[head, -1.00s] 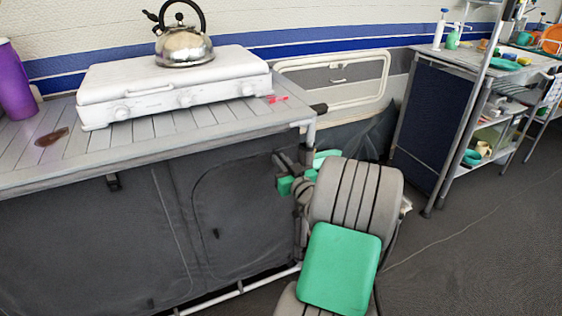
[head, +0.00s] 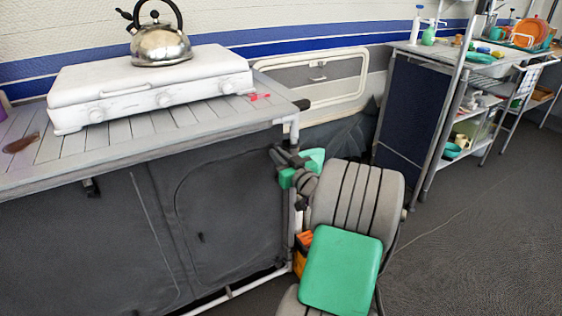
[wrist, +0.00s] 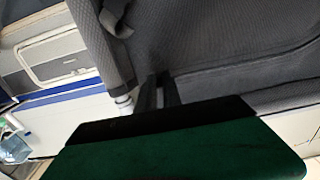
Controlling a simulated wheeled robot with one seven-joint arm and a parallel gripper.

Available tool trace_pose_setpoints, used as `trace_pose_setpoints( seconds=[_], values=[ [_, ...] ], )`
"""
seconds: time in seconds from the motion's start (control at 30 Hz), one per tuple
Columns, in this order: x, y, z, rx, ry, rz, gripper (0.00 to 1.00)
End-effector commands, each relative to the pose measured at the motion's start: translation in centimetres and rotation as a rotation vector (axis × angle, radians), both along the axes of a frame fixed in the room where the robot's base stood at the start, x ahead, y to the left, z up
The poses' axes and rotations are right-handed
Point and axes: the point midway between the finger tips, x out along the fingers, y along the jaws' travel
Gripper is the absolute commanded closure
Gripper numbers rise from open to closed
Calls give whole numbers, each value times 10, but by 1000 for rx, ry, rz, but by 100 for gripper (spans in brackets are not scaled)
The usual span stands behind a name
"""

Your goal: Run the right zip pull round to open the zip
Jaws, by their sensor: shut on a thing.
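The dark grey fabric cabinet (head: 110,240) stands under the slatted worktop. An arched zip line (head: 178,190) curves over its right front panel, which looks flat. My gripper (head: 275,154) is at the panel's upper right, close to the cabinet's right post. In the wrist view, its two dark fingers (wrist: 158,82) are close together against the grey fabric (wrist: 215,50). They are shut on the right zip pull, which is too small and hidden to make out. A small dark tab (head: 200,237) hangs lower on the right panel.
A white stove (head: 150,90) with a steel kettle (head: 160,42) stands on the worktop (head: 120,140). The pale cabinet post (head: 292,200) is close to my gripper. A shelf unit (head: 450,120) stands at the right. Floor (head: 470,240) is clear at lower right.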

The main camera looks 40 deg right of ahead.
Motion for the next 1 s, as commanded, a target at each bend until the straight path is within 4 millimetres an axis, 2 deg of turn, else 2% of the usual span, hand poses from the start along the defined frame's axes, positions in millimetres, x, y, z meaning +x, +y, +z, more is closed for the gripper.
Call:
trace_pose_setpoints(
  seconds=[0.23,0.27,0.5,0.8,0.87,1.0],
  values=[
    [-2,-6,1,-5,1,-13,100],
    [-2,-6,1,-6,0,-14,89],
    [-1,-4,1,-5,1,-10,69],
    [-3,-2,1,-3,2,-7,68],
    [-10,-1,1,0,3,-8,68],
    [-38,3,2,-1,2,-12,68]
  ],
)
